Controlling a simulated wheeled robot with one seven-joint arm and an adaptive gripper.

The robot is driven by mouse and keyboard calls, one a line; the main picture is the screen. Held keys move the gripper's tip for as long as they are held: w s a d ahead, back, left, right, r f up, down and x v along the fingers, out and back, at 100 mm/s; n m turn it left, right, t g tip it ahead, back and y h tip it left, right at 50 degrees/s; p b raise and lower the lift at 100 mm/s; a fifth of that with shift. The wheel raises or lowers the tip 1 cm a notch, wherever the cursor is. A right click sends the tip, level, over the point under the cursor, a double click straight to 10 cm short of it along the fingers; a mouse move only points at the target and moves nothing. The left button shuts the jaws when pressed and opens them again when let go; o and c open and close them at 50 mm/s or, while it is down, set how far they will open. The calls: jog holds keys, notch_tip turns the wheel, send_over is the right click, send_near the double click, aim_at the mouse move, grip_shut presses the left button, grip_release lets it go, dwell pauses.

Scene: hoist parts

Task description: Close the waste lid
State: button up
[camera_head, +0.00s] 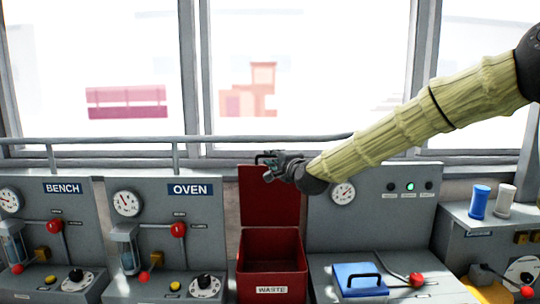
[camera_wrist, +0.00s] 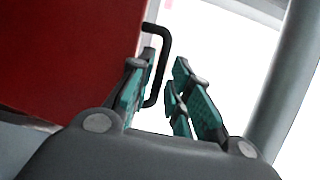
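The red waste bin (camera_head: 270,262) stands in the lower middle of the head view, with a WASTE label on its front. Its red lid (camera_head: 268,205) is open and stands upright at the back of the bin. A black handle (camera_wrist: 166,45) juts from the lid, which also shows at left in the wrist view (camera_wrist: 65,50). My gripper (camera_head: 270,166) is at the top of the lid. Its teal-padded fingers (camera_wrist: 167,85) are apart. The handle's bar shows between the fingertips, partly hidden by the left finger; I cannot tell whether they touch.
The OVEN panel (camera_head: 190,220) stands left of the bin. Right of it is a grey unit with a gauge and a blue lid (camera_head: 358,280) with a black handle. A grey rail (camera_head: 110,141) runs behind, below the windows.

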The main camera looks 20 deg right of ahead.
jog(key=shift+w+a+f, duration=0.1)
jog(key=shift+w+a, duration=0.05)
jog(key=shift+w, duration=1.4)
grip_shut()
